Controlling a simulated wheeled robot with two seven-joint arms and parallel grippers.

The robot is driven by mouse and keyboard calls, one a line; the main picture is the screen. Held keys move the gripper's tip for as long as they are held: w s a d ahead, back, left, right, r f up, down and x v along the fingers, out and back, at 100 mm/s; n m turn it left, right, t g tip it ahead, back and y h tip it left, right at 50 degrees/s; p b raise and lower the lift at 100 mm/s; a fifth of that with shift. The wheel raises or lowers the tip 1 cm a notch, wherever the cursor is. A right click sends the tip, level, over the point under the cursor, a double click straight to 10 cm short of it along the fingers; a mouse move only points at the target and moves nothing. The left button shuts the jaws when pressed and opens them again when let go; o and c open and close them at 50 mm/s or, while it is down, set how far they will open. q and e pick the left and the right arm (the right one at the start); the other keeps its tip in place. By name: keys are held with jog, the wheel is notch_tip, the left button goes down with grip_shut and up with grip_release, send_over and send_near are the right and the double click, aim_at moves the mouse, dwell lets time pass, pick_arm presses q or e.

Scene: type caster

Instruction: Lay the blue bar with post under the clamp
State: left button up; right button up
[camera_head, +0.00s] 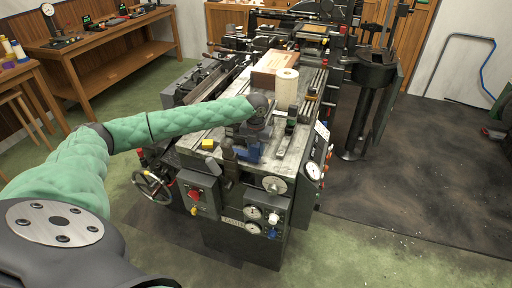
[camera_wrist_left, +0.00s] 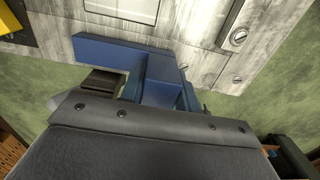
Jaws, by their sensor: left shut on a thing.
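The blue bar with post (camera_wrist_left: 105,50) shows in the left wrist view as a long flat bar with a thicker blue block at its right end. In the head view a blue part (camera_head: 248,154) shows just below my left gripper (camera_head: 250,143), over the front of the machine's worktop. I cannot clearly make out the clamp; a dark fitting (camera_head: 290,122) stands on the worktop just right of the gripper. My right gripper is not in view.
Gauges and a handwheel (camera_head: 154,186) stick out at the front. A grey metal strip with screws (camera_wrist_left: 238,37) lies near the bar.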

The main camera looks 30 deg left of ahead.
pick_arm(q)
jog(key=shift+f, duration=0.2)
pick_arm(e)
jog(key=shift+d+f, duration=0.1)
pick_arm(q)
jog(key=o, duration=1)
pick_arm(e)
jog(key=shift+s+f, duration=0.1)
pick_arm(q)
jog(key=shift+r, duration=0.2)
jog(key=shift+r+b, duration=0.3)
jog(key=shift+r, duration=0.05)
notch_tip(320, 180, up, 10)
jog(key=b, duration=0.3)
jog(key=shift+b, duration=0.3)
jog(key=shift+r, duration=0.65)
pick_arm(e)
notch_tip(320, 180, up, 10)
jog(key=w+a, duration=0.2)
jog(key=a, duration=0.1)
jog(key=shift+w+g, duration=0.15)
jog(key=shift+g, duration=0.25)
pick_arm(q)
jog(key=shift+d, duration=0.1)
